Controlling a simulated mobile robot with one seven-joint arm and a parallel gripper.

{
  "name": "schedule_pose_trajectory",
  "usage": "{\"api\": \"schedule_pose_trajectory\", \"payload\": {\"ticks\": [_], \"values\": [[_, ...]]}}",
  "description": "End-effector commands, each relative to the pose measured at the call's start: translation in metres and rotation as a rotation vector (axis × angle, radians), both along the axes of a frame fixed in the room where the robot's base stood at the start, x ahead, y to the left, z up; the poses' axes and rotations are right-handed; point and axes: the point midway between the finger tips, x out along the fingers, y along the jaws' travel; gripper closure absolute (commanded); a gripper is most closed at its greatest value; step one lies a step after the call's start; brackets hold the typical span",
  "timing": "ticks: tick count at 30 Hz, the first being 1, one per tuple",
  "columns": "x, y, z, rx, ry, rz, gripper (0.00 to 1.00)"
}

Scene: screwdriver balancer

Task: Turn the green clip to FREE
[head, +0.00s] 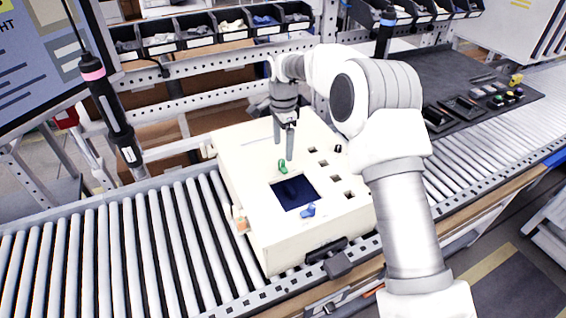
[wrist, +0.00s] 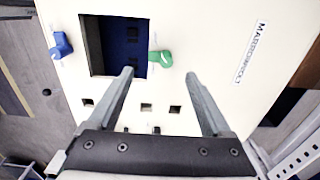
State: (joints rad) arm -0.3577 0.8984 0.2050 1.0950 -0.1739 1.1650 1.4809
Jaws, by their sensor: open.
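The green clip (head: 283,167) sits on top of the cream housing (head: 245,160), beside the far edge of its dark square opening (head: 292,192). In the wrist view the green clip (wrist: 160,58) lies ahead of my fingertips, its narrow end at the opening's edge and its round end away from it. Any marking beside it is too small to read. My gripper (head: 284,142) is open and empty above the housing, close to the clip; in the wrist view its fingers (wrist: 160,74) are spread wide, and the clip shows between their lines.
A blue clip (head: 308,210) sits at the opening's near edge. Several small square holes lie right of the opening. A screwdriver (head: 108,108) hangs at the left. The housing rests on a roller conveyor (head: 120,245); a dark tool mat (head: 480,100) lies at the right.

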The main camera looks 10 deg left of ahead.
Motion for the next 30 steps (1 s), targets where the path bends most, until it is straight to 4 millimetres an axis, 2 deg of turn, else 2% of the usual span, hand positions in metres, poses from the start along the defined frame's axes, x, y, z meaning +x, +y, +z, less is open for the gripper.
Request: {"api": "schedule_pose_trajectory", "payload": {"ticks": [3,9,15,23,24,30], "values": [[-0.001,0.0,-0.026,-0.001,0.003,0.001,0.17],[0.0,-0.001,-0.059,-0.001,0.002,0.0,0.17],[0.0,0.0,-0.073,0.0,0.0,0.0,0.17],[0.0,0.0,-0.075,0.001,-0.001,0.0,0.17],[0.0,0.0,-0.075,0.001,-0.001,0.0,0.18],[0.0,0.0,-0.075,0.001,-0.001,0.001,0.54]]}}
